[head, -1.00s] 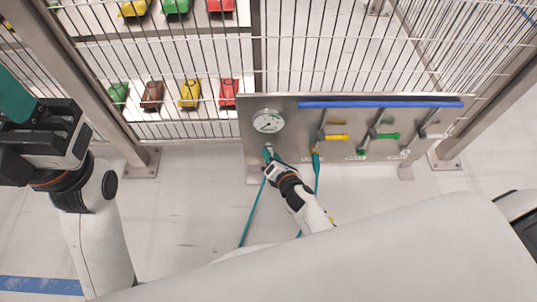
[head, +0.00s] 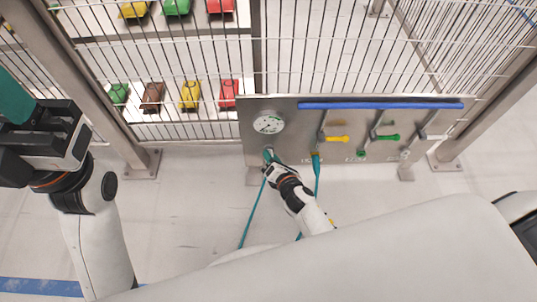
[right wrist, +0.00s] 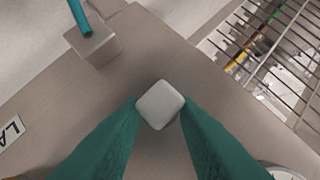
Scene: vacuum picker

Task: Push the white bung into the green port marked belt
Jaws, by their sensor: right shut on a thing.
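My right gripper (head: 268,158) is at the left part of the metal panel, below the gauge. In the right wrist view its teal fingers (right wrist: 160,122) are shut on the white bung (right wrist: 160,104), a small rounded white block at the fingertips. Whether the bung touches the panel behind it I cannot tell. A small green port (head: 361,153) sits low on the panel, below the green-handled valve and well right of my right gripper. The labels are too small to read in the head view. My left gripper (head: 45,135) is at the far left, away from the panel; its fingertip gap is unclear.
The panel (head: 290,130) carries a round gauge (head: 268,122), a blue rail (head: 380,105), a yellow handle (head: 338,139) and a green handle (head: 388,137). A teal hose (head: 316,175) hangs from a yellow port.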

